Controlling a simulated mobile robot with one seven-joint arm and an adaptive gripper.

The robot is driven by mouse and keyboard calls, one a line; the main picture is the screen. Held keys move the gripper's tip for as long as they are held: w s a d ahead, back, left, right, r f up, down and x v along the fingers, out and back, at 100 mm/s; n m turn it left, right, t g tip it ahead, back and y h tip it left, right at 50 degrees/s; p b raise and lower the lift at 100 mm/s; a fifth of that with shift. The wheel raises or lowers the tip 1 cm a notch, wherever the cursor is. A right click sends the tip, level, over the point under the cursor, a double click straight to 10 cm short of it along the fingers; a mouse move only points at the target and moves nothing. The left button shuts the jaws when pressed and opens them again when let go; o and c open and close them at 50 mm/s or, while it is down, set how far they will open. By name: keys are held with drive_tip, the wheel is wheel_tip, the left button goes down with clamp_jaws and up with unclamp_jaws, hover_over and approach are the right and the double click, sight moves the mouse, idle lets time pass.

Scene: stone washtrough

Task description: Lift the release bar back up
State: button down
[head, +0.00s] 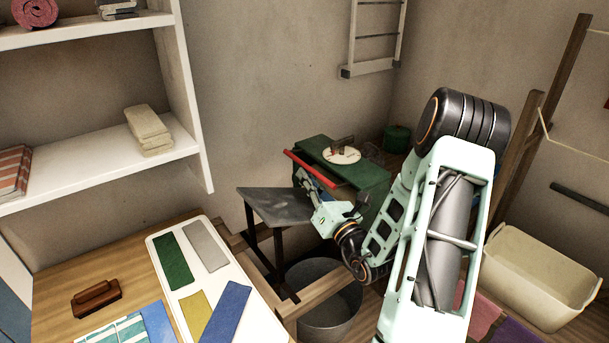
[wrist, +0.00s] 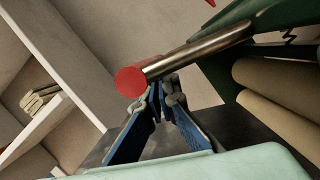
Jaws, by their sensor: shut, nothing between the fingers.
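The release bar shows as a red bar (head: 312,168) along the near-left edge of a green machine (head: 352,183) in the head view. In the wrist view a bar with a round red end (wrist: 130,81) and a metallic-looking shaft runs up and right to the green frame (wrist: 270,25). My gripper (wrist: 158,92), with blue fingers, is shut and empty. Its tips appear right beside the bar's underside in the wrist view; I cannot tell whether they touch. In the head view my gripper (head: 306,178) is partly hidden at the machine's near-left side.
Pale rollers (wrist: 275,90) lie right of my fingers. A dark sloping board (head: 280,205) stands beside the machine, above a grey metal tub (head: 325,315). A white shelf (head: 90,180) stands left, a cream basin (head: 540,275) right.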

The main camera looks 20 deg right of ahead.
drive_tip(key=shift+r+m+p, duration=0.55)
drive_tip(key=shift+m, duration=0.05)
drive_tip(key=shift+r, duration=0.1)
drive_tip(key=shift+r+p, duration=0.1)
drive_tip(key=shift+p, duration=0.3)
